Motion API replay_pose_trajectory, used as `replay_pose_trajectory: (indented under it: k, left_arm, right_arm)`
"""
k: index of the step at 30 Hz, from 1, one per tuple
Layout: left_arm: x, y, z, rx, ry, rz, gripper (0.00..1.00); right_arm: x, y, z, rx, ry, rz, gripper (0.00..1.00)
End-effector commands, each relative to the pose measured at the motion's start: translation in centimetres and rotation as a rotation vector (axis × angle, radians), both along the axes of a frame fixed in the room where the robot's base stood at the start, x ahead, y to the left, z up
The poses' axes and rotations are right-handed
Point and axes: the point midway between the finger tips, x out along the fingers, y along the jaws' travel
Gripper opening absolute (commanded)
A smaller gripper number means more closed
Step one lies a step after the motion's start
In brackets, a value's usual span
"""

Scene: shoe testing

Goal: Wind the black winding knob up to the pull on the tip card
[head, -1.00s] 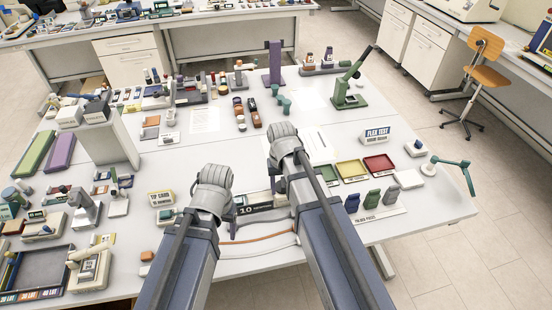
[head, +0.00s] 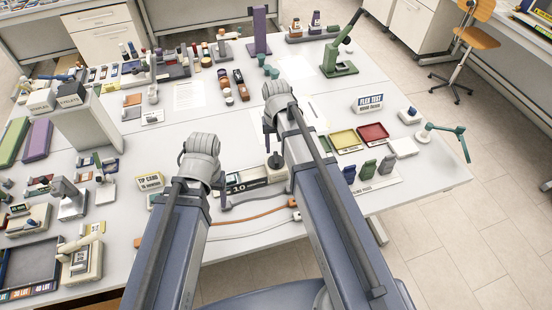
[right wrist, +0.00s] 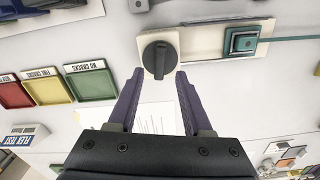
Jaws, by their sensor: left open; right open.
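The black winding knob (right wrist: 159,60) sits on a cream base plate in the right wrist view, with a pale pointer line on its face. In the head view the knob (head: 275,161) stands by the black counter box marked 10 (head: 246,181). My right gripper (right wrist: 161,77) is open and empty, its purple-grey fingertips on either side of the knob's near edge; I cannot tell whether they touch. The tip card (head: 150,181) stands at left on the table in the head view; its text is too small to read.
A teal square part (right wrist: 242,41) sits beside the knob, with a cable running right. Green (right wrist: 90,80), yellow and red trays lie to one side. Orange and grey cables (head: 250,219) cross the table front. The white table has bare patches around the paper sheets.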

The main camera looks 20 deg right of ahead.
Motion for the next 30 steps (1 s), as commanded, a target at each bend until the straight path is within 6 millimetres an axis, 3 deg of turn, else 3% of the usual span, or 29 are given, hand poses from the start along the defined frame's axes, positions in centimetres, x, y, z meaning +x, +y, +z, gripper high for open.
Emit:
replay_pose_trajectory:
  k: [1,9,21,30]
  left_arm:
    - [0.0,0.0,-1.4,0.0,0.0,-0.001,0.68]
    - [0.0,0.0,-4.5,0.001,0.0,-0.003,0.68]
    - [0.0,0.0,-4.8,0.001,0.0,-0.002,0.68]
    - [0.0,0.0,-4.8,0.001,0.0,-0.002,0.68]
  right_arm:
    - [0.0,0.0,-1.4,0.0,0.0,0.0,0.5]
    - [0.0,0.0,-4.5,0.0,0.0,0.0,0.5]
    - [0.0,0.0,-4.8,0.0,0.0,0.0,0.5]
    - [0.0,0.0,-4.8,0.0,0.0,0.0,0.16]
